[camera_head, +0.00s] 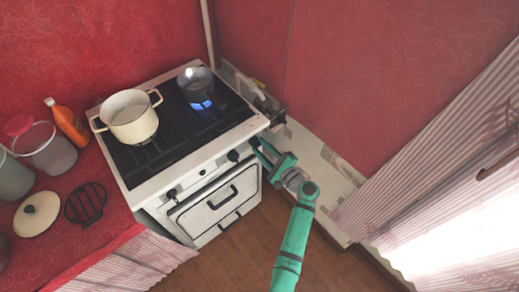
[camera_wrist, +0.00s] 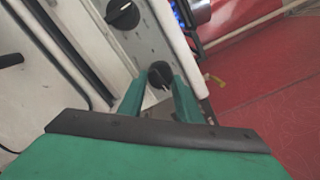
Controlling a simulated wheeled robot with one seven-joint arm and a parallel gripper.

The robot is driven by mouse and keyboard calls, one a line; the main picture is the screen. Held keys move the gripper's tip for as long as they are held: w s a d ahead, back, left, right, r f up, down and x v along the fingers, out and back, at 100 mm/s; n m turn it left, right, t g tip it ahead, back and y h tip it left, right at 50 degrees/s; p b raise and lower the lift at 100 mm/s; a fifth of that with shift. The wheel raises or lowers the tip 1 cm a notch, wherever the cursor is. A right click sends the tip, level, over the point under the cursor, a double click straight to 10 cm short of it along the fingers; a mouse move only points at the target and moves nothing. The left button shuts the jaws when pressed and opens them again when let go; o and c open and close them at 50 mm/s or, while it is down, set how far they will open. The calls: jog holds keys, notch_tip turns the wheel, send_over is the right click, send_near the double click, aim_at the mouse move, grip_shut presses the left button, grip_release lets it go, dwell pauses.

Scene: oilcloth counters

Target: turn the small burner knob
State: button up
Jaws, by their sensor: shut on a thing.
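The small burner knob (camera_wrist: 159,72) is black and round, at the right end of the stove's front panel in the wrist view. My gripper (camera_wrist: 161,86) has its two green fingers on either side of this knob, shut on it. In the head view the knob (camera_head: 255,142) is a dark spot at the panel's right end, partly hidden by my gripper (camera_head: 262,151). A larger black knob (camera_wrist: 123,14) sits beside it on the panel, apart from my fingers. The white stove (camera_head: 160,178) has a black top.
A cream pot (camera_head: 130,118) stands on the front left of the stove. A small dark pot (camera_head: 196,86) stands at the back right over a blue flame (camera_head: 203,104). The oven door handle (camera_head: 222,197) juts out below the knobs. A red wall (camera_head: 350,70) is to the right.

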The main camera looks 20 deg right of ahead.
jog(key=n, duration=0.4)
jog(key=shift+w+a+r+n, duration=0.1)
jog(key=shift+a+n, duration=0.25)
jog(key=shift+n, duration=0.05)
jog(key=n, duration=0.3)
jog(key=shift+n, duration=0.4)
jog(key=n, duration=0.4)
jog(key=shift+n, duration=2)
jog(key=o, duration=1)
jog(key=shift+o, duration=0.2)
jog(key=shift+d, duration=0.15)
